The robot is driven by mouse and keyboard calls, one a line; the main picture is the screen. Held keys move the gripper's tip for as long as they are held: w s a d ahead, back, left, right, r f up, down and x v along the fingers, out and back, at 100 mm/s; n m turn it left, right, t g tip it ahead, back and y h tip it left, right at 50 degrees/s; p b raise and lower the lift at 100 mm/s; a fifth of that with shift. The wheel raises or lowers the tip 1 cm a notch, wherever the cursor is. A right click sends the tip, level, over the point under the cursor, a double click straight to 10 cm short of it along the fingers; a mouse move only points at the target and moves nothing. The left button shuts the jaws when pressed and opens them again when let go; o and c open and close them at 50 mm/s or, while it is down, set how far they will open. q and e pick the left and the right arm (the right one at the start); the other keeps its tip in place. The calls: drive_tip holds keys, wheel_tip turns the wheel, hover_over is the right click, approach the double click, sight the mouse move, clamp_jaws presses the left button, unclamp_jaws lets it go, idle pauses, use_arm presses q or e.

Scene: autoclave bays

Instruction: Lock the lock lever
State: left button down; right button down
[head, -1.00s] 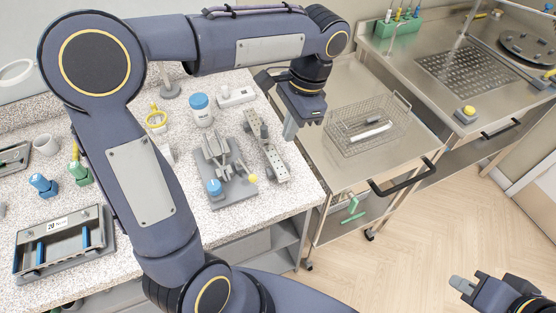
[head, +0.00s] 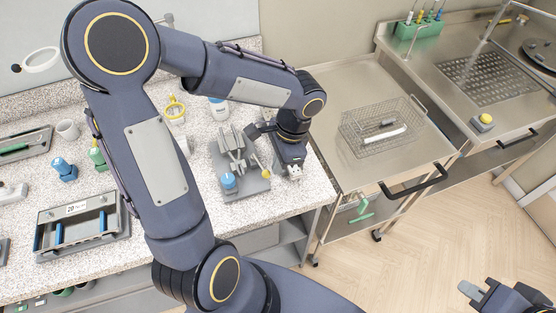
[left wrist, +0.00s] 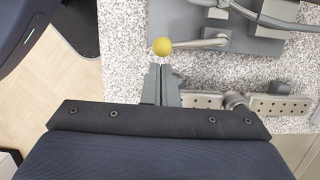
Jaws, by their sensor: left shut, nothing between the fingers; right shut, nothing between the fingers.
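The lock lever is a grey rod with a yellow ball end (head: 265,174), on the right side of a grey clamp fixture (head: 245,187) on the speckled counter. In the left wrist view the ball (left wrist: 162,46) is just beyond my fingertips, with the lever rod running right from it. My left gripper (head: 278,171) is low over the counter, right of the ball; its shut, empty fingers show in the left wrist view (left wrist: 160,70). Contact with the ball cannot be told. My right gripper (head: 466,289) is shut and empty over the floor at lower right.
A perforated metal strip (left wrist: 275,104) lies beside the fixture, partly hidden by my left gripper in the head view. A blue-capped knob (head: 228,181) stands on the fixture's front. A wire basket (head: 385,127) rests on the steel trolley to the right. A grey tray (head: 82,226) sits front left.

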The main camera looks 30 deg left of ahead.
use_arm(q)
drive_tip(key=shift+s, duration=0.1)
drive_tip(key=shift+s+a+m, duration=0.1)
drive_tip(key=shift+s+m, duration=0.15)
drive_tip(key=shift+m, duration=0.15)
drive_tip(key=shift+s+a, duration=0.15)
drive_tip(key=shift+s, duration=0.4)
drive_tip(key=shift+w, duration=0.15)
